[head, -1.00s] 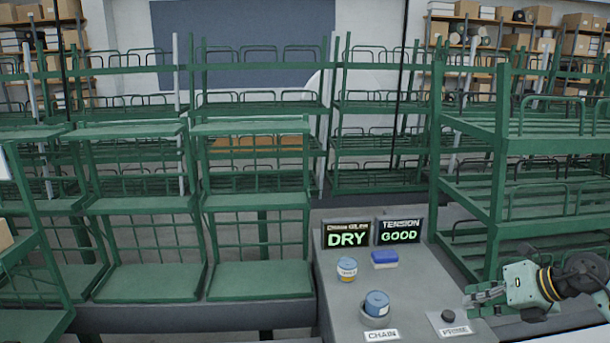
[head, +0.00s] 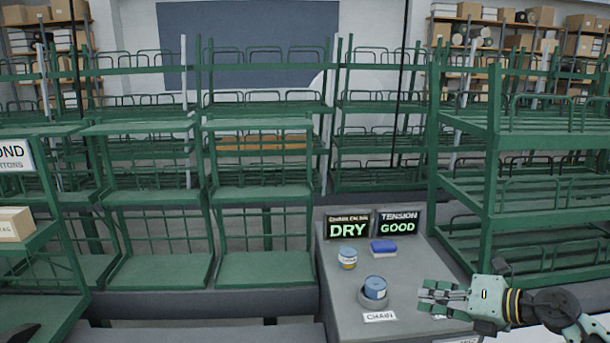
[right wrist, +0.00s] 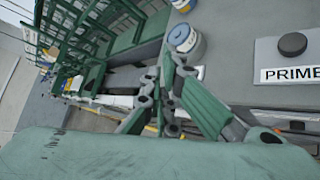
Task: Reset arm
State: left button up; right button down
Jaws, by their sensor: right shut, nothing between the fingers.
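My right gripper (head: 430,298) comes in from the right in the head view, above the front right part of the grey console (head: 338,300). Its fingers are shut with nothing between them. In the right wrist view its fingers (right wrist: 168,98) also show closed together. The dark round PRIME button (right wrist: 293,44) shows at the right of that view, apart from the fingers. In the head view the gripper largely hides it. My left gripper cannot be made out in either view.
A blue-topped can (head: 375,288) sits in a round holder behind the CHAIN label (head: 380,317). Displays read DRY (head: 348,228) and GOOD (head: 399,232). Green racks (head: 490,160) stand close on the right.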

jog(key=s+a+r+m+t+h, duration=0.15)
jog(key=a+r+m+t, duration=0.25)
jog(key=a+m+t, duration=0.6)
jog(key=s+d+f+m+g+h, duration=0.4)
jog(key=s+f+m+h, duration=0.1)
jog(key=s+f+m, duration=0.4)
jog(key=s+d+f+m+g+h, duration=0.45)
jog(key=s+f+m, duration=0.25)
jog(key=f+m, duration=0.3)
jog(key=s+a+f+m+g+y, duration=0.1)
jog(key=s+a+f+g, duration=0.15)
jog(key=s, duration=0.45)
jog(key=s+a+f+m+g, duration=0.1)
jog(key=s+a+f+g, duration=0.15)
jog(key=s, duration=0.45)
jog(key=s+a+f+m+g+y, duration=0.1)
jog(key=s+g, duration=0.2)
jog(key=s, duration=0.3)
notch_tip(320, 180, down, 28)
jog(key=s, duration=0.2)
pick_arm(q)
jog(key=shift+s+f+b, duration=0.5)
jog(key=shift+f+b, duration=0.25)
jog(key=shift+f, duration=0.05)
pick_arm(e)
jog(key=s+d+f+g, duration=0.2)
jog(key=s+d+f, duration=0.1)
jog(key=s+f, duration=1.3)
jog(key=shift+s, duration=0.3)
